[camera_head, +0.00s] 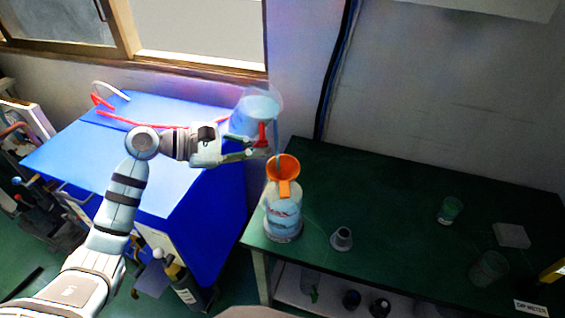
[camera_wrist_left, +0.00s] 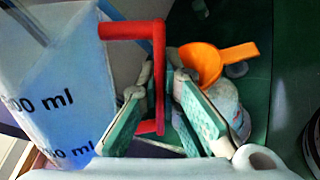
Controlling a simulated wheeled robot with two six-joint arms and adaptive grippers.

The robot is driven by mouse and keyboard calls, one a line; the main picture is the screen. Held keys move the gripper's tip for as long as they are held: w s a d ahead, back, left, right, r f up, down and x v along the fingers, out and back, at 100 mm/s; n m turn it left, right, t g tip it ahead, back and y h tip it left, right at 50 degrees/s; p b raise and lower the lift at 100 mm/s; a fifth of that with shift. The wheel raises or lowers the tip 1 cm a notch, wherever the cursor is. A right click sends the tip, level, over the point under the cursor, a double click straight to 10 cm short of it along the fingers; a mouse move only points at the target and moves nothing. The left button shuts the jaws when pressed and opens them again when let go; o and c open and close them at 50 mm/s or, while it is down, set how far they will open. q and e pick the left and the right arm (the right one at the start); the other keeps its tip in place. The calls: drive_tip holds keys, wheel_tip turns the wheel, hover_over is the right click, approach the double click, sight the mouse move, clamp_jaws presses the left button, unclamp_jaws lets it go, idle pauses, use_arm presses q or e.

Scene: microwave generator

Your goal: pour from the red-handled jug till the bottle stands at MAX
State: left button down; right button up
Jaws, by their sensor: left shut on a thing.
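The clear jug (camera_head: 256,108) with blue-tinted liquid is held up by its red handle (camera_head: 262,134), left of and above the bottle. My left gripper (camera_head: 258,148) is shut on that handle, which also shows between the fingers in the left wrist view (camera_wrist_left: 158,75). The jug's printed wall (camera_wrist_left: 60,95) fills the left of that view. The bottle (camera_head: 283,222) stands upright on the green table with an orange funnel (camera_head: 283,168) in its mouth. A thin pale-blue streak runs down beside the jug toward the funnel. The bottle holds bluish liquid; its exact level against the red mark is unclear.
The green table (camera_head: 390,215) carries a small grey fitting (camera_head: 342,238), a green-tinted glass (camera_head: 449,210), a clear glass (camera_head: 489,268) and a pale block (camera_head: 511,235). A blue cabinet (camera_head: 180,190) stands left, with red tubing on top. The table is clear behind the bottle.

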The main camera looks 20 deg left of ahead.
use_arm(q)
drive_tip(key=shift+w+a+r+m+y+p, duration=0.15)
drive_tip(key=shift+r+m+y+p, duration=0.2)
drive_tip(key=shift+m+p, duration=0.3)
idle(1.1)
drive_tip(key=shift+w+a+f+m+t+y, duration=0.3)
drive_tip(key=shift+a+f+m+y, duration=0.15)
drive_tip(key=shift+f+m+y, duration=0.2)
drive_tip(key=shift+w+a+f+m+t+y, duration=0.3)
drive_tip(key=shift+a+f+m+y, duration=0.2)
drive_tip(key=shift+f+y, duration=0.15)
idle(5.0)
